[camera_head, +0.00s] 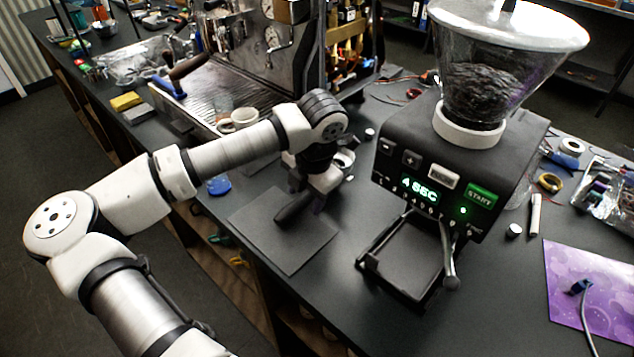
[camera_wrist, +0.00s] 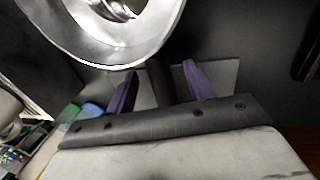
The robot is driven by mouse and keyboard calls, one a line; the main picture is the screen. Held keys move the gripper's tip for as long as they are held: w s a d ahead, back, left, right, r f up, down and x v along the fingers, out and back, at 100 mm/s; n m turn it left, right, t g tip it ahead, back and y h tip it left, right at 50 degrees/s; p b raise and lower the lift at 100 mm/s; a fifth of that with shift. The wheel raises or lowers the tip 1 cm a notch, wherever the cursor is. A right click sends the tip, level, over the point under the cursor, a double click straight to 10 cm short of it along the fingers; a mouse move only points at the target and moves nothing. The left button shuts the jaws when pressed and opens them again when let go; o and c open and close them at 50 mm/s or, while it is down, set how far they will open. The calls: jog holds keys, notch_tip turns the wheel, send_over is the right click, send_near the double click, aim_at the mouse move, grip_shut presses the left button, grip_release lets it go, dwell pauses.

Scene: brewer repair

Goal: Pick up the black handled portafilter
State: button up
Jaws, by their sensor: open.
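The black-handled portafilter lies on the counter between the espresso machine and the grinder. Its black handle (camera_head: 294,209) points toward the front over a dark square mat (camera_head: 290,247). Its metal basket (camera_head: 344,160) is partly hidden behind my gripper (camera_head: 310,193) in the head view. In the wrist view, the basket's shiny ring (camera_wrist: 150,50) fills the top, and the handle (camera_wrist: 160,82) runs down between the purple fingers of my gripper (camera_wrist: 160,80). My gripper is open, with one finger on each side of the handle. I cannot tell whether either finger touches it.
The grinder (camera_head: 440,165) with its bean hopper stands close on the right. The espresso machine (camera_head: 255,60) is behind, with cups (camera_head: 243,117) on its tray and another wooden-handled portafilter (camera_head: 187,67). A blue lid (camera_head: 219,185) lies left of the mat. The front mat area is clear.

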jog(key=shift+f, duration=0.2)
grip_shut()
jog(key=shift+w+r, duration=0.1)
jog(key=shift+r, duration=0.05)
